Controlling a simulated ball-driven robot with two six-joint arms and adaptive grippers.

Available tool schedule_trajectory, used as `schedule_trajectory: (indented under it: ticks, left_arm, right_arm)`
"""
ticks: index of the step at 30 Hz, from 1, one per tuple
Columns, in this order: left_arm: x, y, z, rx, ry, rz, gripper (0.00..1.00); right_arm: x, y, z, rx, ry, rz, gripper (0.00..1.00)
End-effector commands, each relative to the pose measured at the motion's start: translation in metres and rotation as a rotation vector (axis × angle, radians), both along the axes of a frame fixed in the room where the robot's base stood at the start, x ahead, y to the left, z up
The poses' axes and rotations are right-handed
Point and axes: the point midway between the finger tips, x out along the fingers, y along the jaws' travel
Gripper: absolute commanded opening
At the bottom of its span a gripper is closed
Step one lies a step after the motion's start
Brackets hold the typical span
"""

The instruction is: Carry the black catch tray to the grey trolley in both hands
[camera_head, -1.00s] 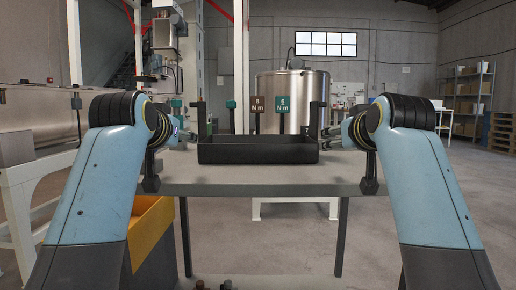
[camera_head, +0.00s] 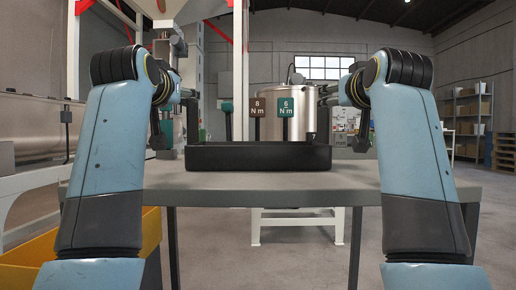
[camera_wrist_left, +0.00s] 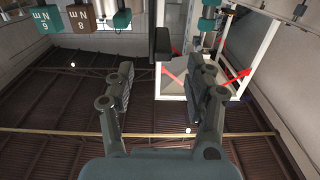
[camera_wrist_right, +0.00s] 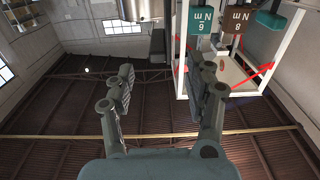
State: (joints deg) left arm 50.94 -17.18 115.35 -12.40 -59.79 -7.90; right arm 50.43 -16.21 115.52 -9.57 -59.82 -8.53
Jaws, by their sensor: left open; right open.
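The black catch tray (camera_head: 258,158) rests level on a grey-topped table (camera_head: 258,188), straight ahead in the head view. A dark upright piece stands at each end of it. My left gripper (camera_head: 186,95) is open near the tray's left end, above its rim. My right gripper (camera_head: 328,95) is open near the right end, also above the rim. In the left wrist view a black block (camera_wrist_left: 162,44) shows beyond the spread fingers (camera_wrist_left: 165,80). In the right wrist view the fingers (camera_wrist_right: 160,78) are apart and hold nothing. I cannot tell whether this table is the grey trolley.
A steel tank (camera_head: 310,120) stands further back. A yellow bin (camera_head: 30,262) is at the lower left. Open floor (camera_head: 420,225) lies to the right.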

Motion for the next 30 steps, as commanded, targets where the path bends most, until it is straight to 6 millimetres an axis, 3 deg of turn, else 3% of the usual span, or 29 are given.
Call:
schedule_trajectory:
  ticks: [15,21,30]
  left_arm:
    - [0.085,0.002,0.000,0.001,0.002,0.000,0.54]
    - [0.097,0.002,-0.001,0.000,0.001,0.001,0.54]
    - [0.099,0.002,-0.001,0.000,0.001,0.001,0.54]
  right_arm:
    - [0.084,0.001,0.000,-0.002,0.001,0.000,0.54]
    - [0.097,0.001,0.000,-0.001,0.000,0.000,0.54]
    - [0.098,0.001,0.000,-0.001,0.000,0.000,0.54]
